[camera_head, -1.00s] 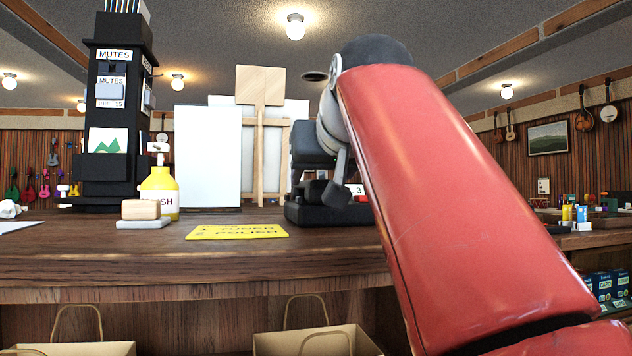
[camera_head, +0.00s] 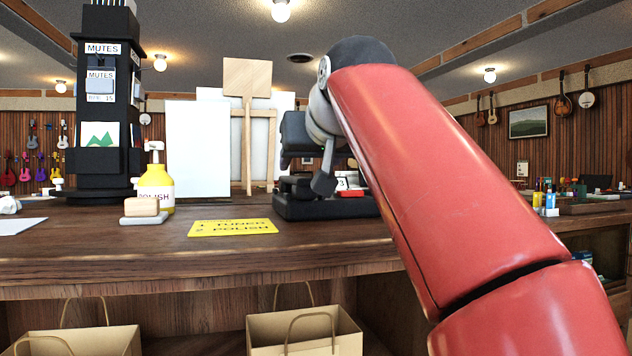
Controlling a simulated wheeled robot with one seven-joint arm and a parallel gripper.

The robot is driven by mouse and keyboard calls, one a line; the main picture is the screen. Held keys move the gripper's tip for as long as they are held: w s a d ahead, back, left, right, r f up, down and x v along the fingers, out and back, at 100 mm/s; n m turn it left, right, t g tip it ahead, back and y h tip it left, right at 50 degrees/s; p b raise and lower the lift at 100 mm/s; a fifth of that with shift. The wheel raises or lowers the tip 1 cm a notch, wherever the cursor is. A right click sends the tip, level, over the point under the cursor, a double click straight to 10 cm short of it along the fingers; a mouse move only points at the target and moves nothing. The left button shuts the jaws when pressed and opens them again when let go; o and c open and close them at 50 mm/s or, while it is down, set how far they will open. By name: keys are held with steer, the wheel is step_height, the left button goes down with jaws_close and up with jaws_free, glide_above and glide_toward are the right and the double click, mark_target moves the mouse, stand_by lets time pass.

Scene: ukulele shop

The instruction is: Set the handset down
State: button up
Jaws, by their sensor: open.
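A dark desk device (camera_head: 296,208), apparently a phone base, stands on the wooden counter right of centre. A small white tag with a number and a red part show on its right side. A dark bar lies low along its top; I cannot tell for sure whether this is the handset. My gripper (camera_head: 324,176) is directly at the device, just above or in front of its top. It is open, with one grey finger showing and pointing down. The other finger and part of the device are hidden behind my red arm.
A yellow polish bottle (camera_head: 157,188), a wooden block (camera_head: 142,206) and a yellow sign (camera_head: 233,228) stand or lie left of the device. Behind are a white panel (camera_head: 197,150), a wooden easel (camera_head: 247,80) and a black mutes tower (camera_head: 101,150). Paper bags (camera_head: 305,330) stand below the counter.

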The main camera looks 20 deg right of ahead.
steer(key=x, duration=0.7)
steer(key=c, duration=1.2)
steer(key=shift+d, duration=0.1)
steer(key=shift+c, duration=0.3)
steer(key=shift+r, duration=0.15)
